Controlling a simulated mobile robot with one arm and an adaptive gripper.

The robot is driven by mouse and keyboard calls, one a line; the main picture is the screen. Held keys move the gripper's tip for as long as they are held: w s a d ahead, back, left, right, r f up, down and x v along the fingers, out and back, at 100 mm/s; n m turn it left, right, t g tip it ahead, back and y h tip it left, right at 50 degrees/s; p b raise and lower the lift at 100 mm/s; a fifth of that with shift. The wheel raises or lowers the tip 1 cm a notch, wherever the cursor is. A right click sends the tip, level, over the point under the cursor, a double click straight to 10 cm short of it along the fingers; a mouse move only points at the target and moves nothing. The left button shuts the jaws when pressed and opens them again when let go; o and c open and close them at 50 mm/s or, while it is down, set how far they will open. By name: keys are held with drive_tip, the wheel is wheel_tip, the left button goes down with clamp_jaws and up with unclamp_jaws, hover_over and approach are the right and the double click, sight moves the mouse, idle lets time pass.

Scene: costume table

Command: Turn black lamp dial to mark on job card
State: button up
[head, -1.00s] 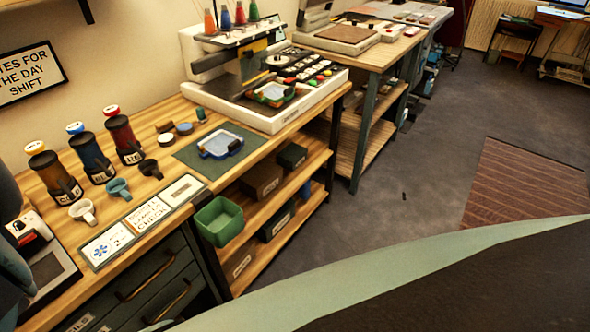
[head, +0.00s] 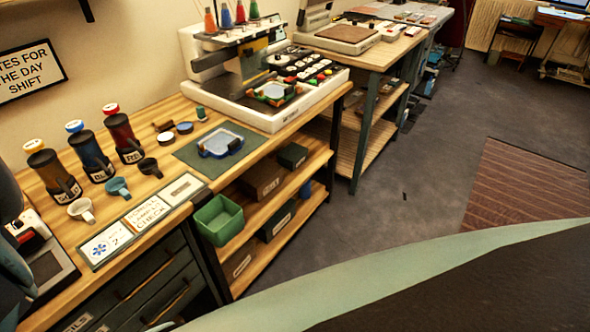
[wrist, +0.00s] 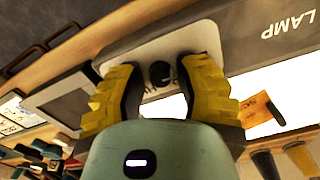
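The black lamp dial (wrist: 160,73) sits on a pale panel of the lamp unit (wrist: 285,85), whose top carries the word LAMP. It shows between the yellow fingers of my gripper (wrist: 155,76) in the wrist view. The fingers are apart, one on each side of the dial; I cannot tell whether either touches it. The dial's pointer is too small to read. The job card (head: 107,243), white with a blue flower and a 2, lies in a tray at the bench's front edge in the head view. The lamp unit is mostly cut off at the left there.
Three labelled bottles (head: 91,155) and small cups (head: 117,188) stand behind the tray. A blue-rimmed dish (head: 220,143) sits on a dark mat. A green bin (head: 218,220) hangs at the bench front. A white machine (head: 265,85) stands farther right.

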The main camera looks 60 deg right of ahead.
drive_tip(key=o, duration=0.3)
drive_tip(key=shift+r, duration=0.15)
wheel_tip(320, 180, up, 12)
idle(0.9)
idle(0.5)
